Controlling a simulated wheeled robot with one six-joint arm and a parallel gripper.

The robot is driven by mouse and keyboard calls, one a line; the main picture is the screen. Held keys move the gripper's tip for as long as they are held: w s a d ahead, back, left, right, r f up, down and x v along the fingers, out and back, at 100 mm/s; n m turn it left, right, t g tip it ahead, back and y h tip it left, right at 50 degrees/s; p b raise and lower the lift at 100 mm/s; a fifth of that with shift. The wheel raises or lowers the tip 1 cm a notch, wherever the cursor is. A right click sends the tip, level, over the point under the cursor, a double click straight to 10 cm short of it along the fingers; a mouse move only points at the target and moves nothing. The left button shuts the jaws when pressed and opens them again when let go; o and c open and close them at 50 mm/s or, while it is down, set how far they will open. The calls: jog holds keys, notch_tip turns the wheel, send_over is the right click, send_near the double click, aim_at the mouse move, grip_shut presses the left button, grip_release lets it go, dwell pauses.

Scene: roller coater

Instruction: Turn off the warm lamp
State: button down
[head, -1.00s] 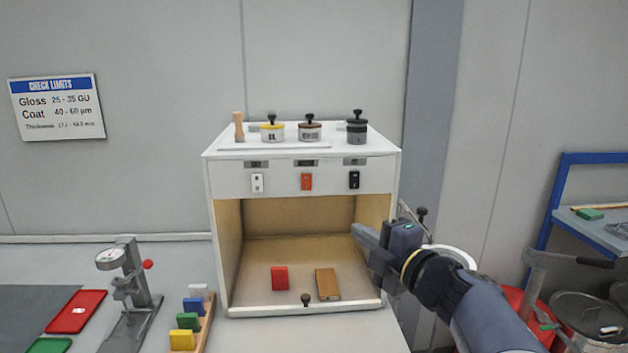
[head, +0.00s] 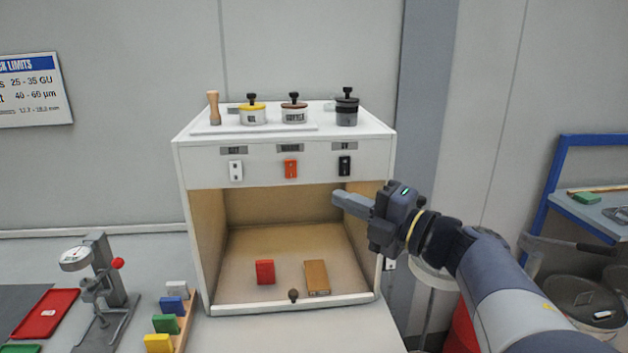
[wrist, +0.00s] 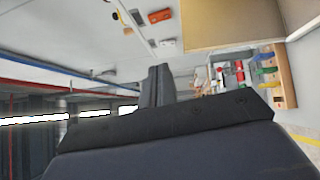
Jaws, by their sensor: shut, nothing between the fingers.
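A white light cabinet (head: 280,166) has three rocker switches on its front panel: a white one (head: 236,170), an orange one (head: 291,169) and a black one (head: 344,166). Small labels above them are too blurred to read surely. The open booth inside (head: 270,207) looks warm yellowish. My gripper (head: 340,196) is shut and empty, in front of the booth's upper right, below the black switch, pointing left in the head view. In the wrist view the closed fingers (wrist: 157,84) appear apart from the panel, with the orange switch (wrist: 160,16) and white switch (wrist: 167,44) beyond.
A red block (head: 265,272) and a brown block (head: 317,277) lie in the booth, with a dark knob (head: 294,295) at its front edge. Lidded pots and a wooden peg (head: 214,108) stand on top. A gauge stand (head: 100,280) and coloured block rack (head: 180,330) are at left.

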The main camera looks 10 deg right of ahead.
aim_at(285, 164)
jog(key=shift+w+d+p+x, duration=0.35)
jog(key=shift+p+x, duration=0.3)
jog(key=shift+x, duration=1.45)
jog(key=shift+w+d+p+x, duration=0.3)
jog(key=shift+p+x, duration=0.35)
jog(key=shift+x, duration=1.45)
jog(key=shift+w+d+p+x, duration=0.35)
jog(key=shift+p+x, duration=0.3)
jog(key=shift+x, duration=1.45)
jog(key=shift+r, duration=0.15)
jog(key=shift+w+r, duration=0.1)
jog(key=shift+w, duration=0.1)
jog(key=shift+s, duration=0.1)
jog(key=shift+a, duration=0.1)
